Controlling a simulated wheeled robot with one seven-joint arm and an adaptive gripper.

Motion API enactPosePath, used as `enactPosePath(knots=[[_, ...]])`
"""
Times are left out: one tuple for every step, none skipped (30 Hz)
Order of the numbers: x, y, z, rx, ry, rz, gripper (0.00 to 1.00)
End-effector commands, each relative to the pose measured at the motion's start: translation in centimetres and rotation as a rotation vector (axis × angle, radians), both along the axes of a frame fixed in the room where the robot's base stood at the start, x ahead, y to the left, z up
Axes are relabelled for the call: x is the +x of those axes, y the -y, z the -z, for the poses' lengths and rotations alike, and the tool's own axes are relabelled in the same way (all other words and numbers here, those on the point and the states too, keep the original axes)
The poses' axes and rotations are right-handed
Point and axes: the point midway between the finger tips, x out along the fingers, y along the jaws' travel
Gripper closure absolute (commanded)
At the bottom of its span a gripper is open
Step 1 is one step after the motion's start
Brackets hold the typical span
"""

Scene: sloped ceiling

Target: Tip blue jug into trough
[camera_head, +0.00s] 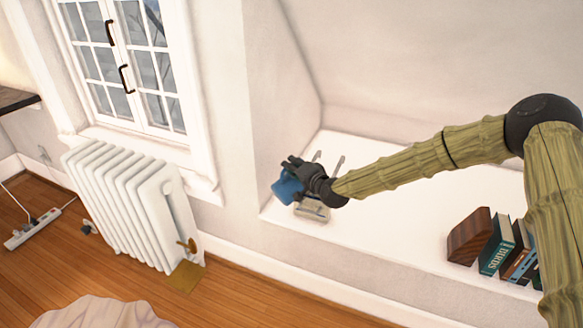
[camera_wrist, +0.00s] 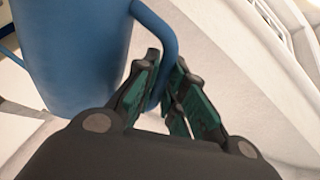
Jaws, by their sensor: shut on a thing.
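The blue jug (camera_head: 288,188) is at the left end of the white ledge in the head view, held out by my gripper (camera_head: 300,170). In the wrist view the jug (camera_wrist: 75,50) fills the upper left, and its handle passes between the green-padded fingers of my gripper (camera_wrist: 167,75). My gripper is shut on this handle. The jug looks tilted in the head view, but its mouth and contents cannot be made out. A small pale, clear-looking container (camera_head: 313,211), perhaps the trough, sits on the ledge just below my gripper, partly hidden by it.
Thin grey upright pieces (camera_head: 339,163) stand behind my gripper. A brown block (camera_head: 468,236) and several books (camera_head: 497,246) stand at the ledge's right. The alcove wall is close on the left. A white radiator (camera_head: 135,205) stands below the window. The ledge's middle (camera_head: 400,220) is clear.

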Motion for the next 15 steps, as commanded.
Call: enactPosePath(knots=[[0.1, 0.03, -0.21, 0.003, 0.001, 0.001, 1.0], [0.12, 0.05, -0.23, 0.004, -0.001, 0.001, 1.0], [0.14, 0.07, -0.26, 0.006, -0.002, 0.0, 1.0], [0.15, 0.09, -0.28, 0.007, -0.003, 0.001, 1.0], [0.17, 0.11, -0.29, 0.009, -0.005, 0.001, 1.0], [0.19, 0.13, -0.32, 0.011, -0.007, 0.001, 1.0], [0.2, 0.14, -0.34, 0.012, -0.008, 0.0, 1.0], [0.21, 0.16, -0.35, 0.013, -0.009, 0.0, 1.0], [0.23, 0.18, -0.38, 0.016, -0.011, 0.0, 1.0], [0.24, 0.19, -0.4, 0.017, -0.013, 0.0, 1.0], [0.26, 0.2, -0.42, 0.019, -0.014, 0.001, 1.0], [0.28, 0.22, -0.43, 0.02, -0.015, 0.0, 1.0], [0.29, 0.24, -0.46, 0.022, -0.017, 0.001, 1.0], [0.31, 0.26, -0.48, 0.023, -0.018, 0.0, 1.0], [0.33, 0.28, -0.51, 0.025, -0.019, 0.0, 1.0]])
